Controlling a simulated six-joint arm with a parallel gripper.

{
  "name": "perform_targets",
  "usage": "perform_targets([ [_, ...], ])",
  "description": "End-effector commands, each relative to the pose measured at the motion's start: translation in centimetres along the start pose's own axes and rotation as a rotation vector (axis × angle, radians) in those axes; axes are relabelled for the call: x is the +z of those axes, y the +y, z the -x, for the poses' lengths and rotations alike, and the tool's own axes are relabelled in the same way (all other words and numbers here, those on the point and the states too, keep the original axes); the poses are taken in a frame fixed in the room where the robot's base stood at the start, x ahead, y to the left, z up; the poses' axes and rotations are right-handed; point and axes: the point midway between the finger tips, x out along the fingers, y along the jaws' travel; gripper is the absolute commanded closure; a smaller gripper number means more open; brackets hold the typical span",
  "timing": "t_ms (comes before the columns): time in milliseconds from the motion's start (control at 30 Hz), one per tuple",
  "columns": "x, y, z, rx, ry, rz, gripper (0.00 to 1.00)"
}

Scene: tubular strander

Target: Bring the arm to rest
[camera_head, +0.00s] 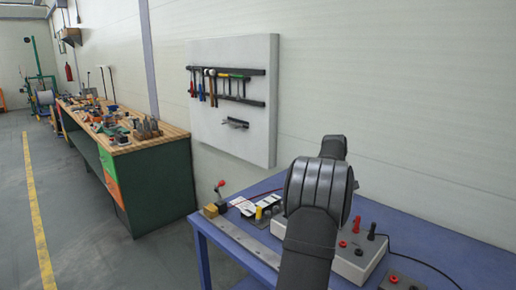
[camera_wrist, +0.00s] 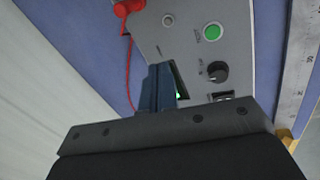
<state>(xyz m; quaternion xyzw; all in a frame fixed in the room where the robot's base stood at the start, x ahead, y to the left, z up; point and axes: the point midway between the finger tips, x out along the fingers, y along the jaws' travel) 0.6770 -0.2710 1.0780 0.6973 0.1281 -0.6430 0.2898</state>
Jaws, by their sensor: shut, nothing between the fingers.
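My gripper (camera_wrist: 160,72) shows in the wrist view as narrow dark blue fingers shut together with nothing between them. They point over a grey instrument panel (camera_wrist: 185,45) with a green button (camera_wrist: 213,32), a black knob (camera_wrist: 217,71) and a partly hidden display. I cannot tell how far the fingertips are from the panel. In the head view my dark arm reaches over the blue bench, and its thick joint hides my gripper.
The blue bench (camera_head: 440,240) carries a grey box (camera_head: 345,262) with red and black terminals, a steel ruler (camera_head: 243,236) and small parts. A tool board (camera_head: 230,140) hangs on the wall behind. A wooden-topped workbench (camera_head: 160,145) stands left, with clear floor beside it.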

Motion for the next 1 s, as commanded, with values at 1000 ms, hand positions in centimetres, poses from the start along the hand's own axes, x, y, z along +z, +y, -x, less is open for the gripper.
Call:
perform_targets([
  [1000, 1.6, 0.7, -0.1, 0.011, -0.012, 0.094, 1.0],
])
